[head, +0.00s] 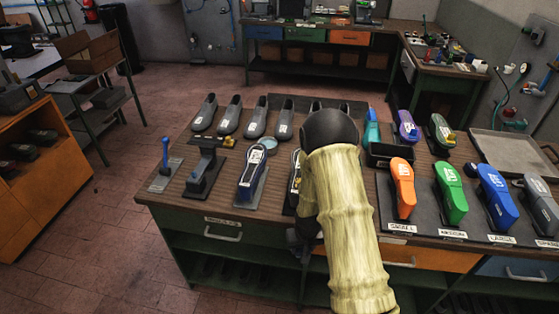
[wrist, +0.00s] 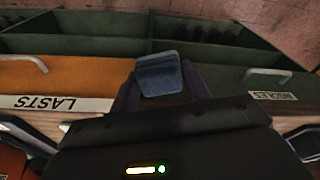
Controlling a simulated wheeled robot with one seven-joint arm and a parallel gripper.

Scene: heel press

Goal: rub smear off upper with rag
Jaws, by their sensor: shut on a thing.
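My gripper (wrist: 161,98) is shut on a small folded blue rag (wrist: 160,72), which stands out beyond the fingers in the wrist view. In the head view my gripper (head: 300,243) is a dark shape at the bench's front edge, mostly hidden by my arm, and the rag cannot be seen there. Several grey shoe uppers (head: 243,119) stand in a row at the back of the bench. A dark blue shoe (head: 252,172) sits on a stand nearer the front, left of my arm. Another shoe (head: 294,183) is partly covered by my arm. I cannot make out a smear on any upper.
Orange, green, blue and grey lasts (head: 402,187) stand on a dark mat at the right. A blue-handled tool (head: 165,153) and a dark press (head: 204,168) stand at the left. The front has an orange drawer (wrist: 60,72) and a green drawer (wrist: 262,80).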

